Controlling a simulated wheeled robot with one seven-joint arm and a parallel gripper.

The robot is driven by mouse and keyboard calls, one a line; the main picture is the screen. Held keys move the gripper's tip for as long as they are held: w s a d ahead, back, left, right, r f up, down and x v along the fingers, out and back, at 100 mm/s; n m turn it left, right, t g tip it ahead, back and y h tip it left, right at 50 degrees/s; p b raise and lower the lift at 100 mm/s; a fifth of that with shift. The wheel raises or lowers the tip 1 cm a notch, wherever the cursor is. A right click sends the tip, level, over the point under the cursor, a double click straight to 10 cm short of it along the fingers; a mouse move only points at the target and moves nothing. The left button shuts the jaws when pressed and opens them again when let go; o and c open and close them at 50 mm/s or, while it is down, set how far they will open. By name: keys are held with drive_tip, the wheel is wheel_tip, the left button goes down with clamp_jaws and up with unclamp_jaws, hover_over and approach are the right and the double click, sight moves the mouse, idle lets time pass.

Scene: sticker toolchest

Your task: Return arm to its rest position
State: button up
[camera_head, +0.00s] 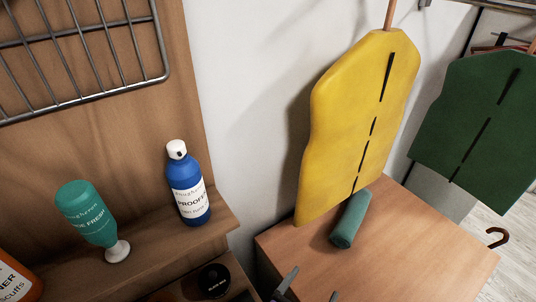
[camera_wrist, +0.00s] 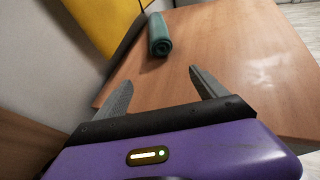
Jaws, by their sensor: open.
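My gripper (camera_wrist: 160,90) is open and empty in the wrist view, with its two grey fingers spread apart over the wooden chest top (camera_wrist: 230,60). In the head view only dark tips of my gripper (camera_head: 308,292) show at the bottom edge, in front of the wooden chest top (camera_head: 400,265). A green rolled cloth (camera_head: 350,220) lies on the chest top by the wall. It also shows in the wrist view (camera_wrist: 158,36), beyond the fingers and apart from them.
A yellow garment (camera_head: 355,120) hangs above the chest, with a dark green garment (camera_head: 475,125) to its right. A wire rack (camera_head: 75,50) is above.

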drive_tip(key=w+a+m+t+y, duration=0.1)
drive_tip(key=a+m+t+y, duration=0.1)
drive_tip(key=a+m+y, duration=0.35)
drive_tip(key=s+a+m+y, duration=0.2)
drive_tip(key=s+m+y, duration=0.3)
drive_tip(key=s, duration=0.1)
drive_tip(key=s+d+r+m+t, duration=0.1)
drive_tip(key=s+d+r+m, duration=0.4)
drive_tip(key=s+d+m, duration=0.2)
drive_tip(key=s+d+r+m+t+h, duration=0.1)
drive_tip(key=s+d+r+m, duration=0.5)
drive_tip(key=s+d+m, duration=0.2)
drive_tip(key=shift+s+d+m+t, duration=0.15)
drive_tip(key=shift+s+m+t, duration=0.25)
drive_tip(key=shift+s+m, duration=0.6)
drive_tip(key=s, duration=0.1)
drive_tip(key=s+d+f+g+h, duration=0.1)
drive_tip(key=s, duration=0.1)
drive_tip(key=s+d+m+h, duration=0.1)
drive_tip(key=shift+s+d+f+g, duration=0.15)
drive_tip(key=shift+d+g, duration=0.05)
drive_tip(key=shift+g, duration=0.1)
drive_tip(key=shift+c, duration=0.2)
